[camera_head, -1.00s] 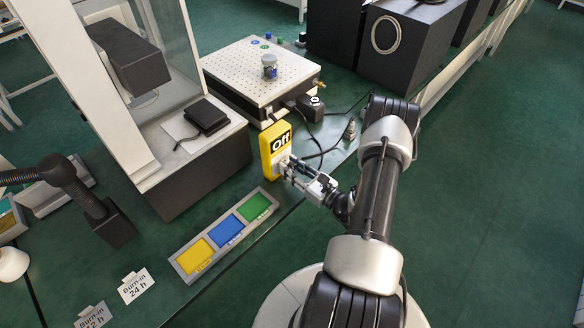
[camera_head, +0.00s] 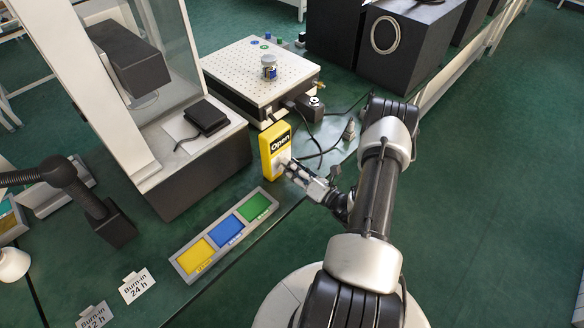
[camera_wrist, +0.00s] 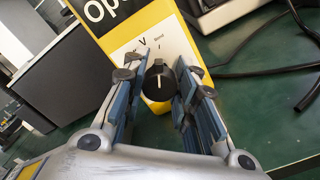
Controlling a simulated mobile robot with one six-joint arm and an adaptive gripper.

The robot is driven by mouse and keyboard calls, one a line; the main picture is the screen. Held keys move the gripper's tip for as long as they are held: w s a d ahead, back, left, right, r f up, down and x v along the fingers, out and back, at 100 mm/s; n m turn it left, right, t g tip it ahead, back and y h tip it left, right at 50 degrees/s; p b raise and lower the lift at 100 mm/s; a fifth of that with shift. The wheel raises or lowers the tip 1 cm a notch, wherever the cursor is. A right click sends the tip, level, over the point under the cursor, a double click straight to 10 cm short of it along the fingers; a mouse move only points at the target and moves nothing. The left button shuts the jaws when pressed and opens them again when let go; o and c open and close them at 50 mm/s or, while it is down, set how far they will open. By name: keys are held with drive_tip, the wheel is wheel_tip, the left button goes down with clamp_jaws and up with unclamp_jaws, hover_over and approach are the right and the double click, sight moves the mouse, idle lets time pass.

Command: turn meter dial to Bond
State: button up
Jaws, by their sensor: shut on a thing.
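The yellow meter (camera_head: 275,150) stands upright near the bench's front edge, and its display reads "Open". In the wrist view the meter (camera_wrist: 150,15) shows a white dial face with a "V" mark at upper left and a small "Bond" mark at upper right. The black dial (camera_wrist: 158,82) has a white pointer line that points nearly straight up, between those marks. My gripper (camera_wrist: 157,88) is closed around the dial, with a finger on each side; in the head view my gripper (camera_head: 286,165) reaches the meter's lower front and hides the dial.
A grey tray with yellow, blue and green sections (camera_head: 228,232) lies left of the meter. A perforated plate box (camera_head: 245,75) with a small jar stands behind it. Black cables (camera_head: 322,150) run on the bench right of the meter.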

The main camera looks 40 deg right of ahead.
drive_tip(key=shift+o, duration=0.2)
drive_tip(key=shift+c, duration=0.2)
drive_tip(key=o, duration=1.1)
drive_tip(key=s, duration=1.2)
drive_tip(key=shift+d, duration=0.4)
